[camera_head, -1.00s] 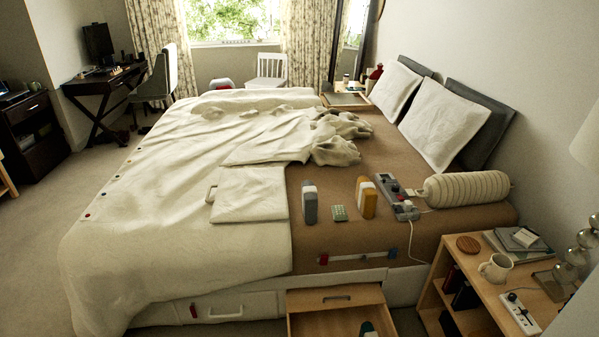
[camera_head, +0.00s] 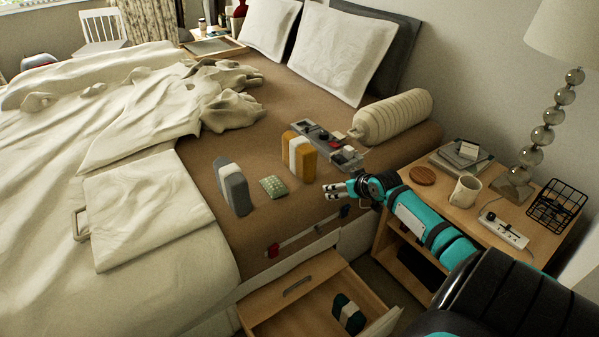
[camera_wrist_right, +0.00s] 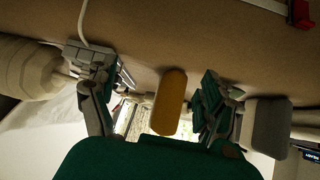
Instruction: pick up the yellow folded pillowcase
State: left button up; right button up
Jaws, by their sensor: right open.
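The yellow folded pillowcase (camera_head: 309,160) stands upright on the brown mattress, with a white band round it. My right gripper (camera_head: 334,190) is open and empty, just right of it and toward the bed's near edge, apart from it in the head view. In the right wrist view, the yellow pillowcase (camera_wrist_right: 172,100) shows between the two spread fingers of the right gripper (camera_wrist_right: 158,88), ahead of them; I see no contact. My left gripper is not in view.
An open drawer (camera_head: 300,290) is below; a nightstand (camera_head: 480,220) stands right.

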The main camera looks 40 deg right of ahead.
jog(key=w+a+r+n+t+y+b, duration=0.1)
jog(key=w+r, duration=0.1)
jog(key=r, duration=0.5)
jog(key=w+a+r+t+b, duration=0.1)
jog(key=w+r+t+b, duration=0.15)
jog(key=r, duration=0.55)
jog(key=b, duration=0.1)
send_near(301, 141)
jog(key=shift+g, duration=0.35)
jog(key=x, duration=0.5)
jog(key=shift+w+d+r, duration=0.2)
jog(key=shift+r, duration=0.15)
jog(key=x, duration=0.1)
jog(key=b+x, duration=0.1)
jog(key=x, duration=0.3)
jog(key=shift+w+a+f+b, duration=0.15)
jog(key=shift+a+f+b, duration=0.15)
jog(key=shift+f, duration=0.1)
jog(key=shift+w+d, duration=0.1)
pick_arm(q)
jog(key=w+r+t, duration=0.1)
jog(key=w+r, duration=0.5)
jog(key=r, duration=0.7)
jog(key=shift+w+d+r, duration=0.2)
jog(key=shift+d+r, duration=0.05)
pick_arm(e)
jog(key=shift+c, duration=0.3)
jog(key=shift+r, duration=0.1)
grip_shut()
